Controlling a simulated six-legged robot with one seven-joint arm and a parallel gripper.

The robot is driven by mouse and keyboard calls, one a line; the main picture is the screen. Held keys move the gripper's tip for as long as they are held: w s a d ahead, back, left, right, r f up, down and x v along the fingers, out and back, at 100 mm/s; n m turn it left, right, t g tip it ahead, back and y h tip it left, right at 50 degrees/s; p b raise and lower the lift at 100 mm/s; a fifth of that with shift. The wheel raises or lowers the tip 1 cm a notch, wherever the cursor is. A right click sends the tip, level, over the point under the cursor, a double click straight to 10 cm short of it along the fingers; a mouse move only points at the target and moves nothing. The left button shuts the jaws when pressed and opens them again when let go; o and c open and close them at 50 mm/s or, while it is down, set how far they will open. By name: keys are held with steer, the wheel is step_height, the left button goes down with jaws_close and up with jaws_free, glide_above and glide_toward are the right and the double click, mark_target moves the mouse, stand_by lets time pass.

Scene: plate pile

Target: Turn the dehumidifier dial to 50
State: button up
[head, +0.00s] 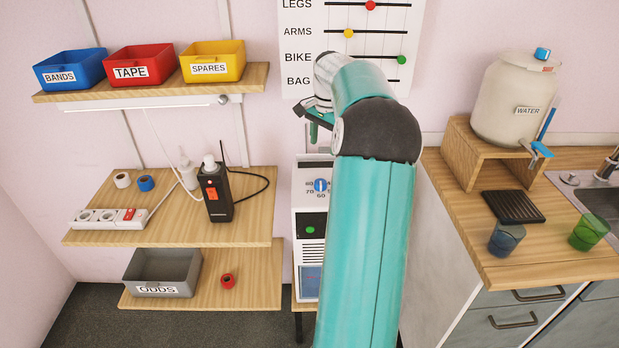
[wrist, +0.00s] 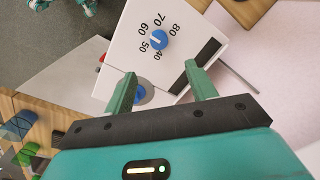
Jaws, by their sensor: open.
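The dehumidifier (head: 302,262) is a white upright unit below and behind my arm; its right part is hidden in the head view. Its blue dial (head: 320,185) has a white mark and printed numbers around it. In the wrist view the white dial face (wrist: 130,38) carries 40, 50, 70 and 80 around the dial (wrist: 159,39). I cannot tell surely which number the mark points to. My gripper (wrist: 162,84) is open and empty, its green fingers apart from the dial. In the head view my gripper (head: 315,128) is above the unit, partly hidden by my arm.
Left are wooden shelves (head: 165,228) with a black radio-like device (head: 215,193) and power strip (head: 108,217). Right is a counter (head: 470,215) with a water container (head: 512,95) and cups. A wall chart (head: 350,15) hangs behind my arm. Another blue round piece (wrist: 140,95) is partly behind a finger.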

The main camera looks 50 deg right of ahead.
mark_target(321, 182)
steer(key=f, duration=1.3)
steer(key=shift+w+f, duration=0.25)
steer(key=shift+f, duration=0.1)
steer(key=c, duration=1)
